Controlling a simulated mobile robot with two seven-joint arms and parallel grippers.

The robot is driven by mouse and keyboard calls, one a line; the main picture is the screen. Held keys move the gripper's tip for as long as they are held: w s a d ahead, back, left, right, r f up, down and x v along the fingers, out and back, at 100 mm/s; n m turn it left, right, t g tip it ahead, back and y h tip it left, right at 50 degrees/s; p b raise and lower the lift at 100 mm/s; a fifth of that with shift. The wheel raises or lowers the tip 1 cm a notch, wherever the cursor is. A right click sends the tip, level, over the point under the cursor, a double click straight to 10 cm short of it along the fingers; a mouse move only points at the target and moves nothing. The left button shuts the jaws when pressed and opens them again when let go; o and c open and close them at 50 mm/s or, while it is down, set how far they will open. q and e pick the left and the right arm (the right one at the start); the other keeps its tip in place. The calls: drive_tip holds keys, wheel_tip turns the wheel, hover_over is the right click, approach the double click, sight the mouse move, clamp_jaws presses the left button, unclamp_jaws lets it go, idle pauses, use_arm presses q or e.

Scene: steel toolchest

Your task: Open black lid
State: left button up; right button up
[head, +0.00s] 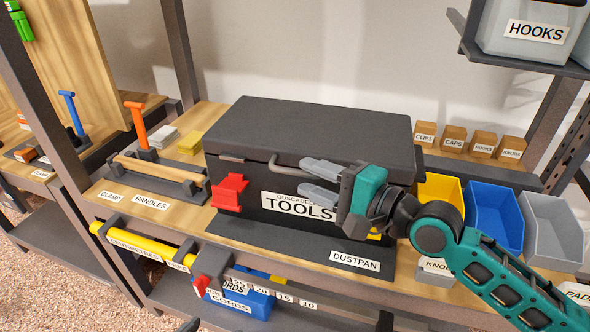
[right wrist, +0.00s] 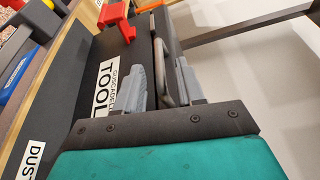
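The black lid (head: 315,128) lies shut on the black toolchest (head: 250,208), which carries a TOOLS label. A grey bar handle (head: 285,163) sticks out at the lid's front edge. My right gripper (head: 313,179) is in front of the chest, to the right of the handle's visible part, with its two grey fingers apart. In the right wrist view the handle (right wrist: 163,72) shows between the spread fingers, with gaps on both sides. A red latch (head: 230,192) is on the chest's front left. The right part of the chest's front is hidden behind my gripper. My left gripper is not in view.
Yellow, blue (head: 493,215) and grey bins stand right of the chest. Small labelled boxes (head: 454,138) stand behind them. A wooden-handled tool (head: 160,168) lies at the left. A shelf with a HOOKS bin (head: 530,35) hangs upper right. Space above the lid looks clear.

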sight(303, 175)
drive_tip(key=shift+x, duration=2.1)
clamp_jaws()
